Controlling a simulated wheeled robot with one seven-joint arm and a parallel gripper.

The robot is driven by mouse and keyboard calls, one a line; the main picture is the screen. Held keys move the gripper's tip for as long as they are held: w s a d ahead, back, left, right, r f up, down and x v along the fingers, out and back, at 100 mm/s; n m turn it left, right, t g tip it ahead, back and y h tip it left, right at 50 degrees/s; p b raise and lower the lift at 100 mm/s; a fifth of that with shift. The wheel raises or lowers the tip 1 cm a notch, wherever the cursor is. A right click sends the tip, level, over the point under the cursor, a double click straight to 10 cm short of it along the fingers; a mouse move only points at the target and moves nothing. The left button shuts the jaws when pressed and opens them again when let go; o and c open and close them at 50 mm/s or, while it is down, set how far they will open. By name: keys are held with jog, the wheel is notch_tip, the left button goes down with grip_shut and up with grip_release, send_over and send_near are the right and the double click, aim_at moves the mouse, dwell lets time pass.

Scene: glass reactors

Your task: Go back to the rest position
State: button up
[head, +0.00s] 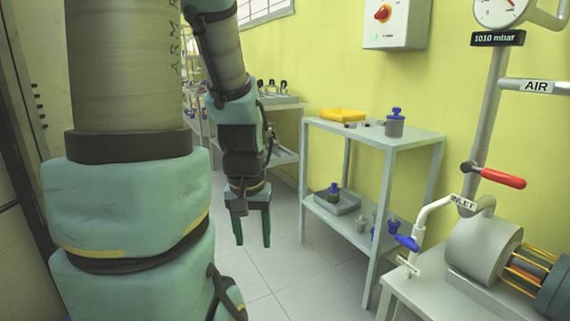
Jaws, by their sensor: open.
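My gripper (253,226) hangs at the end of my arm, pointing down over the tiled floor, left of the grey shelf table. Its two teal fingers are apart with nothing between them. It touches nothing that I can see. My arm's large teal and grey links fill the left of the head view and hide part of the room behind.
A grey two-level table (405,137) holds a yellow tray (343,115) and a blue-capped jar (395,124). At the right stand an inlet pipe with a blue valve (407,242), a red-handled valve (502,178) and a gauge (496,10). Floor (285,276) between is clear.

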notch_tip(320, 180, up, 20)
jog(key=p, duration=1.8)
jog(key=shift+r, duration=0.15)
